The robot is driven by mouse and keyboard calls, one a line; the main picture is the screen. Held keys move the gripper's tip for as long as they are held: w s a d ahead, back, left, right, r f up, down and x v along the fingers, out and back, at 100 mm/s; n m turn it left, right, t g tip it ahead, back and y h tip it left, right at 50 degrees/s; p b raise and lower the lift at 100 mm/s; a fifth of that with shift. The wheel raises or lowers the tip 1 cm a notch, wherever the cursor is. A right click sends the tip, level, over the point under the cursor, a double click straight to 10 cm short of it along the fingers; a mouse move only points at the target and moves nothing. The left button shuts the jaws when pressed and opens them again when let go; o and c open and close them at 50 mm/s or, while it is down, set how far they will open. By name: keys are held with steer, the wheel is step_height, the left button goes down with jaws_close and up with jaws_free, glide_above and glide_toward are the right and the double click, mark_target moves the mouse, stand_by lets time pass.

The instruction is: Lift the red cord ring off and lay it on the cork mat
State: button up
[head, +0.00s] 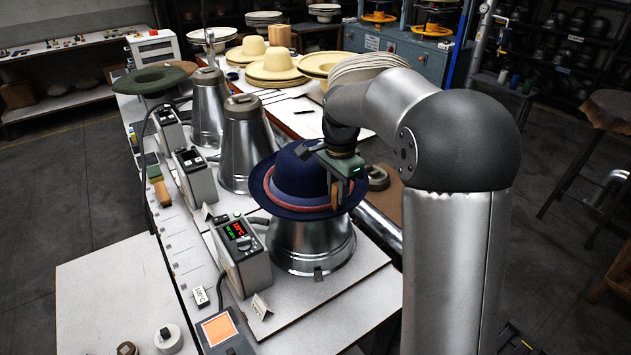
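A navy blue felt hat (296,175) sits crown up on a shiny metal cone-shaped stand (310,245). The red cord ring (290,204) lies around the base of its crown, above the brim; its far side is hidden. My gripper (337,193) is at the right side of the hat, with a tan finger pad close to the crown and cord. The other finger is not clear, so I cannot tell whether it grips the cord. A brown surface (388,208) that looks like the cork mat is behind my gripper, partly hidden by my arm.
A control box with a lit display (240,250) stands left of the stand. Two more metal cones (247,150) stand behind, with a green hat (150,80) beyond. A grey-brown round piece (377,177) is by the brown surface. Straw hats (275,65) sit on the back table.

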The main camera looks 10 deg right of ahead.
steer(key=shift+f, duration=0.65)
jaws_close()
steer(key=shift+r, duration=0.15)
step_height(320, 180, up, 10)
steer(key=shift+r+b, duration=0.1)
steer(key=shift+b, duration=0.25)
step_height(320, 180, up, 12)
steer(key=p, duration=0.8)
steer(key=shift+f, duration=0.2)
